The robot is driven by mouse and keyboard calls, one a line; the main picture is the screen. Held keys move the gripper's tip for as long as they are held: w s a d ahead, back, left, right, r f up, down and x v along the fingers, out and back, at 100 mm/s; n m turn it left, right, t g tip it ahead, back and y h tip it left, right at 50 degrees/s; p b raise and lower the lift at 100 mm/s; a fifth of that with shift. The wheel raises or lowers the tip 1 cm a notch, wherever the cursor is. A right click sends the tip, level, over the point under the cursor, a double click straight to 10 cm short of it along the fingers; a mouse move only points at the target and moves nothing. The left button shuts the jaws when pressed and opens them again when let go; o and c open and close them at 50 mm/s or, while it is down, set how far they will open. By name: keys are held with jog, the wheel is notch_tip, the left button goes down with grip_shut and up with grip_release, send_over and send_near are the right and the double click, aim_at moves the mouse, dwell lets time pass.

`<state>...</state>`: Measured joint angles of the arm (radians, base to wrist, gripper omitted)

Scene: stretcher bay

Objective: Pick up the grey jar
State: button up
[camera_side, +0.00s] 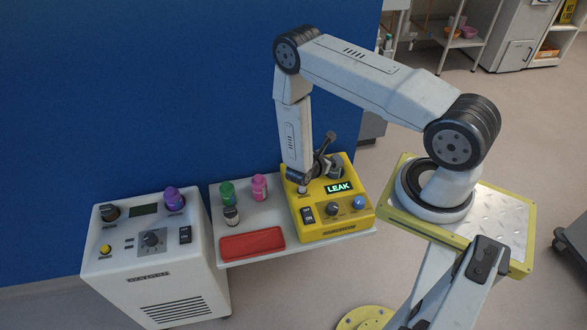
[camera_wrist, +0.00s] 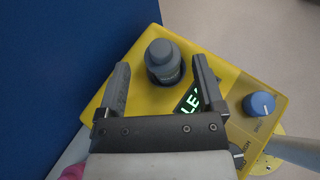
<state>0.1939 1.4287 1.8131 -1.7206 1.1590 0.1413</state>
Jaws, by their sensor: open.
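The grey jar (camera_wrist: 163,58) has a dark grey body and a rounded cap. In the wrist view it stands on the yellow box (camera_wrist: 140,98), between and slightly beyond the fingertips of my gripper (camera_wrist: 160,64). My gripper is open, with a gap on each side of the jar. In the side view my gripper (camera_side: 322,158) is over the back of the yellow box (camera_side: 355,231), and the grey jar (camera_side: 337,164) shows partly behind it. The fingers hide some of the jar there.
The box bears a lit LEAK display (camera_side: 339,187) and a blue knob (camera_side: 360,208). A green jar (camera_side: 227,192), a pink jar (camera_side: 259,187), a dark jar (camera_side: 231,215) and a red tray (camera_side: 252,244) are left of it. A purple jar (camera_side: 174,198) sits on the white machine (camera_side: 160,277).

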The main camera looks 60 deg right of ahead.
aim_at(336, 157)
jog(key=shift+d+f+n+t, duration=0.15)
jog(key=shift+f+n+t, duration=0.5)
jog(key=shift+f, duration=0.55)
jog(key=shift+d, duration=0.1)
jog(key=shift+x, duration=1.25)
jog(key=shift+s+d, duration=0.1)
jog(key=shift+x, duration=2.5)
grip_shut()
